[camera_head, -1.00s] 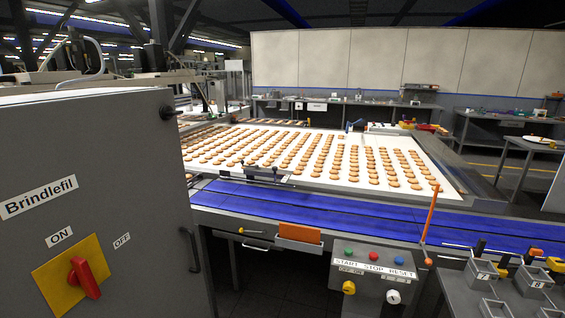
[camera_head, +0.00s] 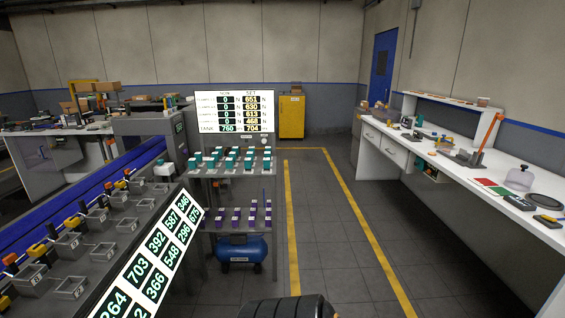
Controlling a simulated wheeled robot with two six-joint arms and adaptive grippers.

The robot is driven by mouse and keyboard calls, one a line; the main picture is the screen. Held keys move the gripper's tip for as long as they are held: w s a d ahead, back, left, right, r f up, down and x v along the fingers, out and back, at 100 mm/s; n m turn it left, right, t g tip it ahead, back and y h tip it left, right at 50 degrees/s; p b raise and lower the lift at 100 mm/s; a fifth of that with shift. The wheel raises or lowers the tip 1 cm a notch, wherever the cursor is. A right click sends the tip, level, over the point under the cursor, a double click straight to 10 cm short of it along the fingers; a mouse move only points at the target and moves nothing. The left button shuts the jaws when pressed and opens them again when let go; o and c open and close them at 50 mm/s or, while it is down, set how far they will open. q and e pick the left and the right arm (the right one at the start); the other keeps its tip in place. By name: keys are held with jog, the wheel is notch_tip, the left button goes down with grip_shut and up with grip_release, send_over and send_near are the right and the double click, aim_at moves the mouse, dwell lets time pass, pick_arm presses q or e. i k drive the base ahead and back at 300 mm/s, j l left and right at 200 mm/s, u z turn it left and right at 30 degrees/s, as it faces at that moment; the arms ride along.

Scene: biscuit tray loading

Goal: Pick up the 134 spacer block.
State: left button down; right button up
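I cannot make out a spacer block marked 134. A rack holds teal-topped blocks (camera_head: 231,163) in rows on its upper shelf and purple blocks (camera_head: 236,222) in rows on its lower shelf. Any numbers on these blocks are too small to read, and I cannot tell whether they are spacer blocks. Neither of my grippers is in view. A dark ribbed shape at the bottom edge seems to be part of my own body.
A slanted number panel (camera_head: 150,262) and a bench with small grey bins (camera_head: 100,253) stand at left, beside a blue conveyor (camera_head: 75,197). A blue tank (camera_head: 241,254) sits under the rack. A long white workbench (camera_head: 440,165) runs along the right. The floor between is clear.

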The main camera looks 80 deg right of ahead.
aim_at(211, 161)
jog(key=z, duration=1.65)
jog(key=i+l+u, duration=0.15)
jog(key=u, duration=0.2)
jog(key=i+l+u, duration=0.15)
jog(key=u, duration=0.2)
